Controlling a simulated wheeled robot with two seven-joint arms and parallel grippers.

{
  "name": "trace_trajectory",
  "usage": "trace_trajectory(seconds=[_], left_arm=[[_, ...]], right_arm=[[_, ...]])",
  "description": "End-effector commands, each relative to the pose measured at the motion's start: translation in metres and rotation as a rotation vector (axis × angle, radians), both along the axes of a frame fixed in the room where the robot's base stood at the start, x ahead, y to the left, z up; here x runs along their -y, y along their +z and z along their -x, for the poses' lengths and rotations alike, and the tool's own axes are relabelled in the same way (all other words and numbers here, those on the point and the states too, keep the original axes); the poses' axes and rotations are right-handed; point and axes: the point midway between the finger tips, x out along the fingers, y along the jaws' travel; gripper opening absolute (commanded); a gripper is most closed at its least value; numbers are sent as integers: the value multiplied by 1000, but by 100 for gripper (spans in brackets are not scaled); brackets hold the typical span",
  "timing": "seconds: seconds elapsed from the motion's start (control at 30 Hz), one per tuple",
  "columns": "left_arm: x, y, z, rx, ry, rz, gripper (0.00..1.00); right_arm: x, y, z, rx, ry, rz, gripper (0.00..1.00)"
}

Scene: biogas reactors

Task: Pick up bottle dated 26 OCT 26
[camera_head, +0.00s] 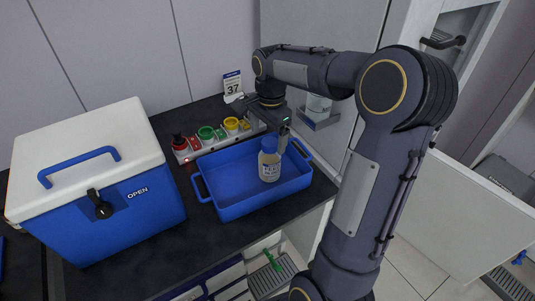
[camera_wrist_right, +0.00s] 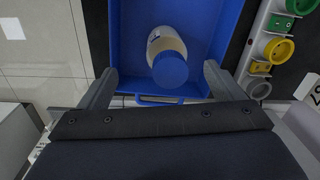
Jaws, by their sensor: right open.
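A bottle (camera_head: 269,169) with a blue cap, a pale body and a label stands in the blue tray (camera_head: 222,205), near its right side. The label's date is too small to read. In the right wrist view the bottle (camera_wrist_right: 163,42) shows cap toward the camera, inside the tray (camera_wrist_right: 98,30). My right gripper (camera_head: 283,133) is over the tray's back right part, close to the bottle's cap. In the wrist view its open fingers (camera_wrist_right: 160,72) lie on either side of the cap, with nothing held. My left gripper is out of view.
A blue cool box (camera_head: 125,215) with a white lid and "OPEN" stands to the left. Behind the tray is a rack with red, green (camera_head: 207,133) and yellow (camera_head: 231,124) round holders. A card reading 37 (camera_head: 232,86) stands at the wall. Dark counter is free in front.

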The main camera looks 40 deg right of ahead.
Motion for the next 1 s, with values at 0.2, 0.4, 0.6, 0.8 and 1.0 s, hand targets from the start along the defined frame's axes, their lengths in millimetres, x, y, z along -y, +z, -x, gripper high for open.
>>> trace_trajectory(seconds=[0.2,0.4,0.6,0.8,1.0], left_arm=[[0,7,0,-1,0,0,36],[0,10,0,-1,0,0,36],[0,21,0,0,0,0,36],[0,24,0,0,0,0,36],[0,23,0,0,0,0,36]], right_arm=[[16,-14,-17,-49,-140,18,87],[17,-37,-17,-51,-145,17,87],[18,-63,-17,-52,-143,16,87],[17,-86,-18,-47,-142,17,87],[17,-88,-18,-45,-142,18,87]])
